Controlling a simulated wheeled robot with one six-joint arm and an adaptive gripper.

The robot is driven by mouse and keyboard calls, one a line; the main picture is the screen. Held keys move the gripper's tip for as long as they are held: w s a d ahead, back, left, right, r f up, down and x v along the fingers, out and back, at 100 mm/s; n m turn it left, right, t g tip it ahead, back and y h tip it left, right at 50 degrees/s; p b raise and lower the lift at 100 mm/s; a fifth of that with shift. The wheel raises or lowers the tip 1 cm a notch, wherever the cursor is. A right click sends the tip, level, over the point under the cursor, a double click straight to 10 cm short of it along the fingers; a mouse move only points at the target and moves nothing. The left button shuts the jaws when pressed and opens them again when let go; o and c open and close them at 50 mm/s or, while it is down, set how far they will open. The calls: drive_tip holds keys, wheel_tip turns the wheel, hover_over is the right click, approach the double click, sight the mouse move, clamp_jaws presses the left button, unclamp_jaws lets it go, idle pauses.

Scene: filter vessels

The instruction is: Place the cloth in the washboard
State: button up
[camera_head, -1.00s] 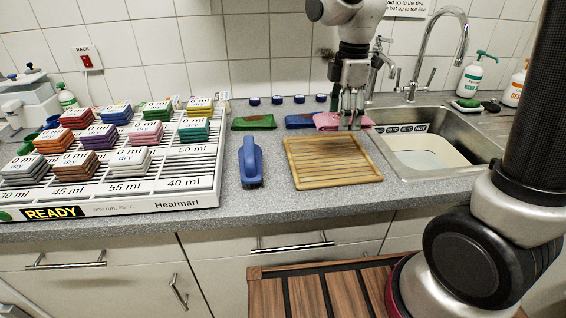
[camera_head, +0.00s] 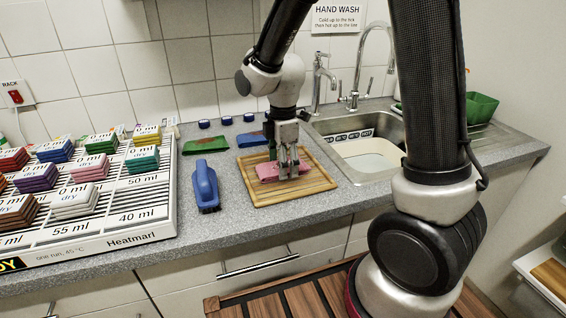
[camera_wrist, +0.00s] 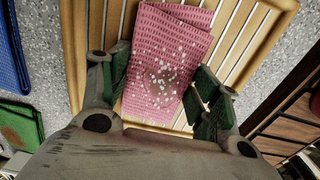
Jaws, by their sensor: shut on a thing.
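The pink cloth (camera_head: 268,173) is over the wooden slatted washboard (camera_head: 320,184), which lies flat on the counter left of the sink. In the wrist view the cloth (camera_wrist: 178,40) is folded, with white specks and a brownish stain, and the washboard (camera_wrist: 245,45) slats show behind it. My gripper (camera_head: 287,176) points down over the board and is shut on the cloth. In the wrist view its green-padded fingers (camera_wrist: 162,92) are on either side of the cloth. Whether the cloth touches the slats, I cannot tell.
The sink (camera_head: 365,148) is at right. A white rack (camera_head: 150,215) with several cloth stacks fills the left.

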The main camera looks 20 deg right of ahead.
drive_tip(key=shift+f, duration=0.15)
drive_tip(key=o, duration=0.8)
wheel_tip(320, 180, up, 12)
drive_tip(key=s+d+r+m+t, duration=0.1)
drive_tip(key=s+d+r+m, duration=0.1)
drive_tip(key=s+d+m, duration=0.3)
drive_tip(key=s+d+r+m+t, duration=0.2)
drive_tip(key=s+d+m, duration=0.3)
drive_tip(key=s+m, duration=0.2)
drive_tip(key=s+d+r+m+t, duration=0.1)
drive_tip(key=s+d+r+m, duration=0.1)
drive_tip(key=s+d+m, duration=0.3)
drive_tip(key=shift+s+r+m, duration=0.15)
drive_tip(key=shift+s+m, duration=0.15)
drive_tip(key=shift+s, duration=0.2)
drive_tip(key=shift+s+r+m, duration=0.15)
drive_tip(key=shift+s+m, duration=0.15)
drive_tip(key=shift+s, duration=0.2)
